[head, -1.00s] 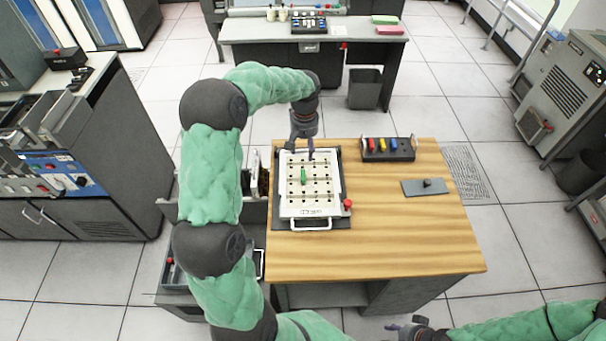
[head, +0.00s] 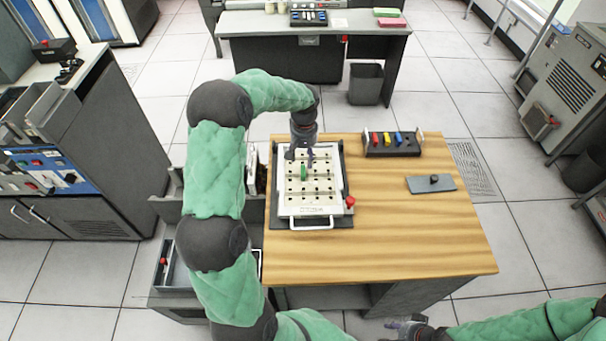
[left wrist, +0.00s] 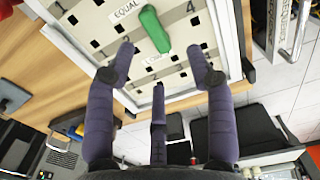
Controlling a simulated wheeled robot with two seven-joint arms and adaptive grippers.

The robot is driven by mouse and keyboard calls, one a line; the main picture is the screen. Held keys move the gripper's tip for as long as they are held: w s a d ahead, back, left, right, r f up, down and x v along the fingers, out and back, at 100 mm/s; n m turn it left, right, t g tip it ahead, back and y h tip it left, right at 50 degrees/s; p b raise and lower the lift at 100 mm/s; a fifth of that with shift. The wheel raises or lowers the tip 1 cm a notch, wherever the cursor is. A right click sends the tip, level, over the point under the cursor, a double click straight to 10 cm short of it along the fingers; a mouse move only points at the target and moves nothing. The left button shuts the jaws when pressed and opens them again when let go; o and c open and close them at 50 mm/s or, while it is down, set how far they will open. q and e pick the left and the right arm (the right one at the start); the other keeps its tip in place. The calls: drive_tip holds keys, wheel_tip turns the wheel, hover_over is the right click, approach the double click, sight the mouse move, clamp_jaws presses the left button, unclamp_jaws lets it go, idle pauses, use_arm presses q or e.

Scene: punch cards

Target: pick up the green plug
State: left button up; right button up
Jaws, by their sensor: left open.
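The green plug (head: 303,173) stands up from the white punched board (head: 312,211) on the wooden table. In the left wrist view the green plug (left wrist: 155,30) is near the top, beyond the fingertips and beside the label "EQUAL". My left gripper (head: 300,153) hangs over the far part of the board, just behind the plug. In the left wrist view its purple fingers (left wrist: 160,65) are spread, with nothing between them. My right gripper (head: 405,326) is low at the bottom edge, away from the board; its fingers are too small to read.
A dark rack (head: 393,150) with red, yellow and blue plugs stands right of the board. A grey plate with a black knob (head: 433,183) lies farther right. A red knob (head: 350,202) sits at the board's right edge. The table's front right is clear.

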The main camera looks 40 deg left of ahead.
sight(304, 168)
use_arm(q)
drive_tip(key=f, duration=0.1)
drive_tip(key=f+b, duration=0.1)
drive_tip(key=f, duration=0.2)
drive_tip(key=shift+s+d+f+b, duration=0.25)
drive_tip(key=shift+s+d+b, duration=0.05)
drive_tip(key=shift+s+d, duration=0.1)
drive_tip(key=shift+w+f, duration=0.1)
drive_tip(key=shift+f, duration=0.35)
drive_tip(key=shift+r, duration=0.1)
drive_tip(key=c, duration=1)
